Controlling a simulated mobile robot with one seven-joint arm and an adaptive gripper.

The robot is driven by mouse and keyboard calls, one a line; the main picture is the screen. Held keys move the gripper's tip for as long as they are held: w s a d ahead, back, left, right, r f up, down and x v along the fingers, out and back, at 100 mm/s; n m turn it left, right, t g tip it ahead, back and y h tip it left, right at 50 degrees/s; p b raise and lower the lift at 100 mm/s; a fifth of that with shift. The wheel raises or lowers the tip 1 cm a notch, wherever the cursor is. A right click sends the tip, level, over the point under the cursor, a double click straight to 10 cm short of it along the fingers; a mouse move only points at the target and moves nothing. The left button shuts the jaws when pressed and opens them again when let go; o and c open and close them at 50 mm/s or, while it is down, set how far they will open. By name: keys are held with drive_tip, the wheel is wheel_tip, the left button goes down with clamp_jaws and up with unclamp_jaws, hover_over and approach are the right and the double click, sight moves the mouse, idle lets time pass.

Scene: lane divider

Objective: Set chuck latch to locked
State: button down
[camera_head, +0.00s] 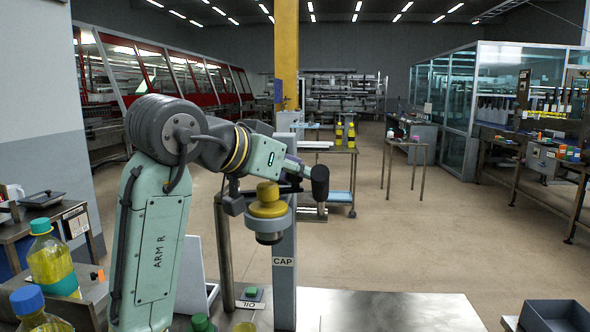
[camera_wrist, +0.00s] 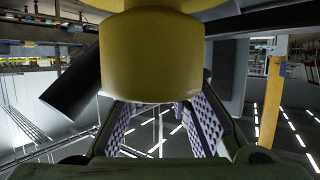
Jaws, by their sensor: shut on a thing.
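The capping head labelled CAP has a yellow chuck (camera_head: 268,203) with a dark lower end, held on a grey post (camera_head: 284,265). The chuck fills the upper middle of the wrist view (camera_wrist: 150,60). A black cylindrical handle (camera_head: 320,183) sticks out to its right; it shows as a dark bar at the left of the wrist view (camera_wrist: 75,90). I cannot tell for sure whether this handle is the latch, or which position the latch is in.
Yellow bottles with a green cap (camera_head: 52,262) and a blue cap (camera_head: 40,312) stand at the lower left. A dark bin (camera_head: 555,316) is at the lower right. The steel bench top (camera_head: 390,310) between is clear.

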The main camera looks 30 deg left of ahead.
drive_tip(key=c, duration=1.4)
unclamp_jaws()
